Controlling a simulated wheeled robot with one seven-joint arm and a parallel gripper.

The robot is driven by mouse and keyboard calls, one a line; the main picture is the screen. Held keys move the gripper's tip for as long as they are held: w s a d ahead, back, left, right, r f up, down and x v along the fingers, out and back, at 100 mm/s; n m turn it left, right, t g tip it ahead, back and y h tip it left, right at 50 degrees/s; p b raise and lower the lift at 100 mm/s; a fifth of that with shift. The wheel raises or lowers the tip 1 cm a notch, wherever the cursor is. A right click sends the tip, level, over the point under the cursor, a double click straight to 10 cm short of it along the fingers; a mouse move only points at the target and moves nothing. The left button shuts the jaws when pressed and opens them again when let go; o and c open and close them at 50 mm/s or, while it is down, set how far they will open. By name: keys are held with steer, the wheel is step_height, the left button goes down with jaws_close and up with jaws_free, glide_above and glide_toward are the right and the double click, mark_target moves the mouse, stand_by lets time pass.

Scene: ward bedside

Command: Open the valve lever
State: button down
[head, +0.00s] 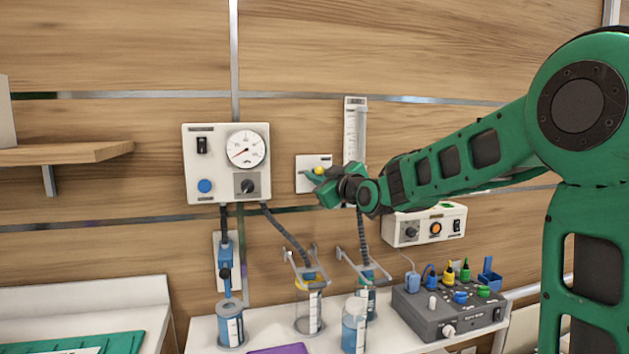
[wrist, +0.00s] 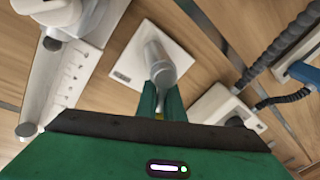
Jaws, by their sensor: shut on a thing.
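The valve has a square white plate (head: 302,184) on the wooden wall, right of the gauge panel. The plate also shows in the wrist view (wrist: 128,62), with a grey metal valve body (wrist: 157,55) standing out from it. The valve lever (head: 319,170) shows as a small yellow end at my gripper; a bit of yellow shows between the fingers in the wrist view. My gripper (head: 316,176) is at the plate, its green fingers (wrist: 160,103) shut on the lever. The fingers and valve body hide most of the lever, so its angle is unclear.
A white gauge panel (head: 212,178) hangs left of the valve. A clear flow tube (head: 354,125) stands just behind my gripper. A white control box (head: 425,226) is below my forearm. Hoses, canisters (head: 309,314) and a grey device (head: 450,312) crowd the shelf below.

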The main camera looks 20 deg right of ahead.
steer(key=m, duration=0.1)
steer(key=r+m, duration=0.1)
steer(key=m, duration=0.1)
steer(key=shift+d+r+t, duration=0.2)
steer(key=shift+d+t, duration=0.1)
steer(key=shift+t, duration=0.1)
steer(key=shift+d+r+m+t, duration=0.2)
steer(key=shift+d+m, duration=0.1)
steer(key=shift+m, duration=0.5)
steer(key=shift+d+r+m+t, duration=0.1)
steer(key=shift+d+m+t, duration=0.15)
steer(key=shift+m, duration=0.55)
steer(key=shift+d, duration=0.1)
steer(key=c, duration=1.8)
jaws_free()
steer(key=shift+s, duration=0.1)
steer(key=shift+f, duration=0.2)
steer(key=shift+s+f, duration=0.1)
steer(key=shift+s, duration=0.05)
steer(key=v, duration=1)
steer(key=shift+s, duration=0.15)
